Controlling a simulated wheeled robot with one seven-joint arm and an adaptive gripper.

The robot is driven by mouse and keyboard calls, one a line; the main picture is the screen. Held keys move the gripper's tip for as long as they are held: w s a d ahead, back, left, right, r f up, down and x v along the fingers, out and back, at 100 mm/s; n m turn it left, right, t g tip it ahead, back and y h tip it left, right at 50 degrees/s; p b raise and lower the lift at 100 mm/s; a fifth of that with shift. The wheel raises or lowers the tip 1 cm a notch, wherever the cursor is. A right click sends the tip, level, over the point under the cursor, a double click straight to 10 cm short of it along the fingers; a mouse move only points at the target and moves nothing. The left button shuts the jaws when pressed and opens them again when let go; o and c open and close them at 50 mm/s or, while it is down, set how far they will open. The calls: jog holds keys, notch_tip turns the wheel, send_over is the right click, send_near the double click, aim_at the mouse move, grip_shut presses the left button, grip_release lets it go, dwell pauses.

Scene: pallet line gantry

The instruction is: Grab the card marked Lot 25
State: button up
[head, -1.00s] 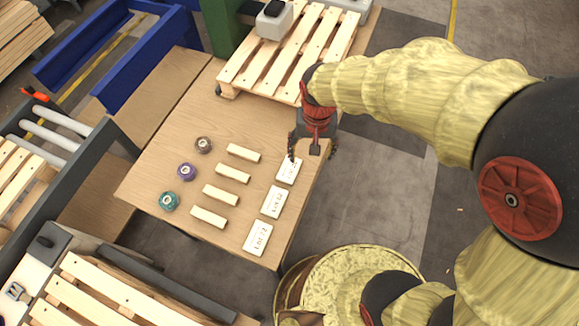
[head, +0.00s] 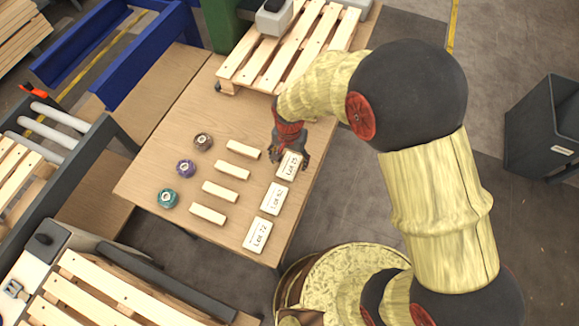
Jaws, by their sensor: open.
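Three white cards lie in a column along the right edge of the wooden table (head: 160,150). The top card (head: 289,168) seems to read Lot 25, though its small print is hard to make out. The middle card (head: 273,199) has a number I cannot read surely. The bottom card (head: 257,235) seems to read Lot 72. My gripper (head: 289,157) is open and points down at the top card, with one finger to each side of its upper end. I cannot tell how high the fingertips are above the table.
Several pale wooden blocks (head: 220,192) lie left of the cards. Left of them are a brown roll (head: 203,142), a purple roll (head: 186,169) and a teal roll (head: 168,198). A wooden pallet (head: 283,55) stands at the table's back.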

aim_at(290, 166)
notch_tip(290, 166, down, 2)
jog(key=shift+f, duration=0.2)
jog(key=shift+c, duration=0.2)
jog(key=c, duration=1.1)
jog(key=shift+r, duration=0.15)
jog(key=shift+c, duration=0.5)
